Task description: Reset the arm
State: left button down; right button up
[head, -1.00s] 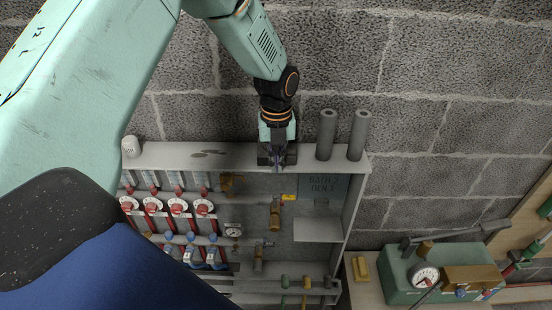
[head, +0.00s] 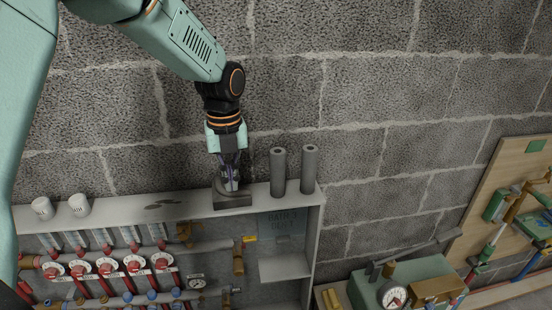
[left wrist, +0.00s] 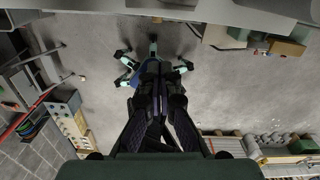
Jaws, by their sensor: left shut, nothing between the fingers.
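My left gripper (head: 231,183) is in the head view, pointing down at the top shelf of the cabinet. It is shut and empty. Its fingertips are just over a dark grey flat block (head: 233,201) on the shelf top (head: 120,211); I cannot tell whether they touch it. In the left wrist view the two dark fingers (left wrist: 158,85) come together in the middle of the picture, above the floor and my own legs. My right gripper is in neither view.
Two grey cylinders (head: 278,172) (head: 310,170) stand upright just right of the gripper. White cups (head: 79,205) stand at the shelf's left. Red-handled valves (head: 106,267) and pipes fill the cabinet below. A green gauge box (head: 420,278) is at lower right. The block wall (head: 400,120) is behind.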

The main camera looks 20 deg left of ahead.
pick_arm(q)
jog(key=w+d+f+n+t, duration=0.3)
jog(key=w+n+t, duration=0.1)
jog(key=n, duration=0.7)
jog(key=s+d+f+n+t+b, duration=0.1)
jog(key=s+d+f+n+b, duration=0.15)
jog(key=f+n, duration=0.5)
jog(key=s+d+f+n+b, duration=0.1)
jog(key=s+f+n+b, duration=0.3)
jog(key=f, duration=0.6)
jog(key=s+d+f+n+g+b, duration=0.1)
jog(key=s+f+n+g+b, duration=0.4)
jog(key=s+f+b, duration=1)
jog(key=s+f+n, duration=0.1)
jog(key=s+f, duration=1.2)
jog(key=s, duration=0.2)
jog(key=shift+d, duration=0.2)
jog(key=shift+s, duration=0.1)
